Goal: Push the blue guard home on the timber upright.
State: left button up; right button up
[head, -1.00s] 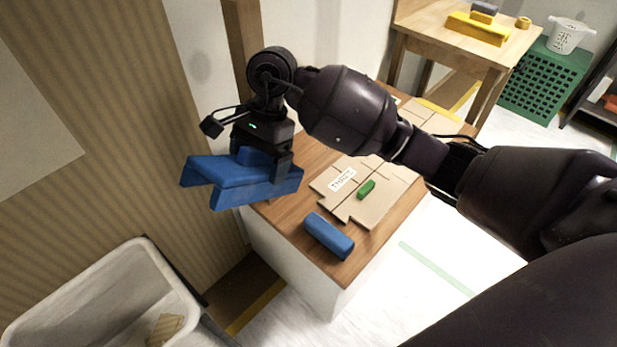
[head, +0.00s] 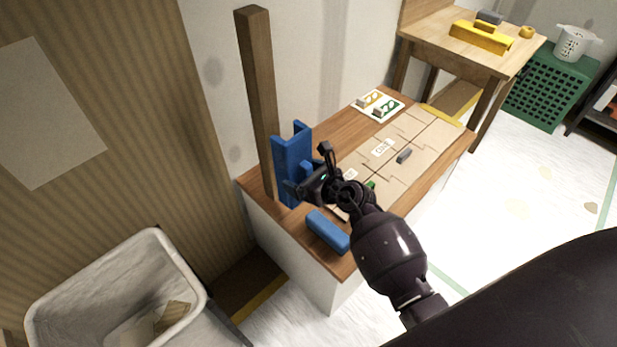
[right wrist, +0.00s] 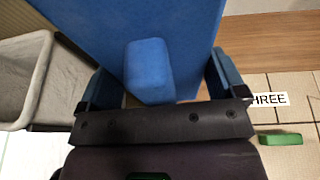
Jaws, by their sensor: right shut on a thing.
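The blue guard (head: 290,164) is a channel-shaped piece held upright beside the timber upright (head: 258,95), at the near left end of the bench. In the head view it stands just right of the post's lower part; I cannot tell whether it touches the post. My right gripper (head: 302,189) is shut on the guard from the right. In the right wrist view the guard (right wrist: 178,25) fills the upper middle, and its raised block (right wrist: 149,70) lies between the fingers (right wrist: 160,85). My left gripper is not in view.
A blue block (head: 328,231) lies on the wooden bench (head: 285,218) near its front edge. Tan panels (head: 425,130), a green piece, a grey piece and a card (head: 378,105) lie farther back. A grey bin (head: 50,303) stands at the lower left. The air left of the post is clear.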

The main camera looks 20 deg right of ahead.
jog(key=shift+s+d+f+m+t+h, duration=0.2)
jog(key=shift+d+f+m+t+h, duration=0.1)
jog(key=shift+d+f+t, duration=0.15)
jog(key=shift+r, duration=0.1)
jog(key=shift+d+r+p, duration=0.1)
jog(key=shift+p, duration=0.2)
jog(key=shift+w+a, duration=0.2)
jog(key=shift+w, duration=0.25)
jog(key=shift+w+a, duration=0.2)
jog(key=shift+w, duration=0.25)
jog(key=w, duration=0.1)
jog(key=w+a, duration=0.1)
jog(key=w, duration=0.1)
jog(key=shift+w+a, duration=0.15)
jog(key=shift+w, duration=0.15)
